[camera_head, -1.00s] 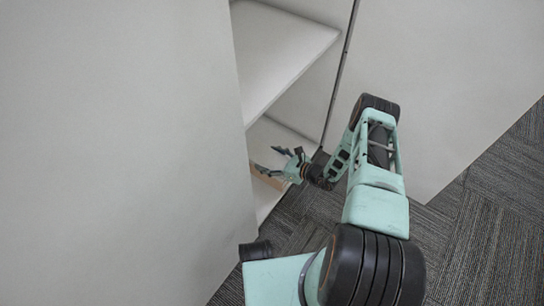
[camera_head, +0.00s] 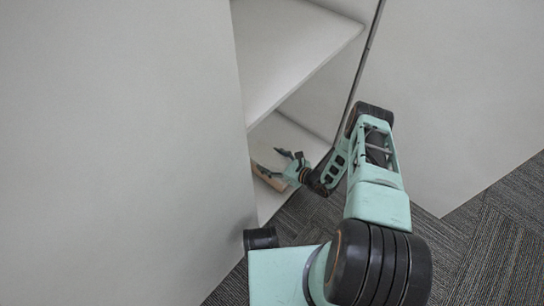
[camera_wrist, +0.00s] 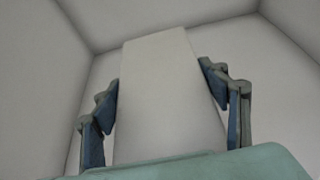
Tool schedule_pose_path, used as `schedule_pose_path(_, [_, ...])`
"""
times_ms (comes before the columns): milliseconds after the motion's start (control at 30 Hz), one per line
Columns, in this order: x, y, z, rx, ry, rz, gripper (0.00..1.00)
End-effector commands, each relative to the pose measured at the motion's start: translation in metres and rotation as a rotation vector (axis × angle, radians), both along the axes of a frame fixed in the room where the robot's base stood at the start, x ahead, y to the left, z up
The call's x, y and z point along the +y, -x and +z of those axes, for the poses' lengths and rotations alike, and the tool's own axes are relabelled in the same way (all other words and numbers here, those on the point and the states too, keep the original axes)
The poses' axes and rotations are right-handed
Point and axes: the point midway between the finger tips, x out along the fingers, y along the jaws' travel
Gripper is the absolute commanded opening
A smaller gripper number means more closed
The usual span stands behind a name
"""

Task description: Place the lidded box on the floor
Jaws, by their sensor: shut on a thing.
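My gripper (camera_head: 268,160) reaches into the lower compartment of the white cabinet, under its shelf. In the wrist view, a pale, long flat-faced box (camera_wrist: 165,105) stands between the two fingers, and my gripper (camera_wrist: 160,82) is shut on it. In the head view, a small tan surface (camera_head: 268,179) shows at the fingers; it seems to be part of the box. The rest is hidden by the cabinet's side panel and my gripper. I cannot make out the lid, nor whether the box touches the compartment's bottom.
The cabinet's large side panel (camera_head: 120,150) fills the left. Its shelf (camera_head: 285,50) lies above my gripper, and a pale panel (camera_head: 450,90) stands at the right. Dark grey carpet (camera_head: 490,245) is open at the lower right. In the wrist view, compartment walls (camera_wrist: 35,80) surround the box.

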Motion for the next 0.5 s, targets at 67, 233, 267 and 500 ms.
schedule_pose_path(67, [0.0027, -0.0004, -0.0061, -0.008, -0.004, -0.002, 0.10])
schedule_pose_path(233, [0.0032, 0.0006, -0.0072, -0.009, -0.004, -0.004, 0.10])
schedule_pose_path(267, [0.0032, 0.0006, -0.0070, -0.009, -0.004, -0.004, 0.10])
schedule_pose_path(500, [0.0035, 0.0010, -0.0097, -0.008, -0.004, -0.004, 0.10])
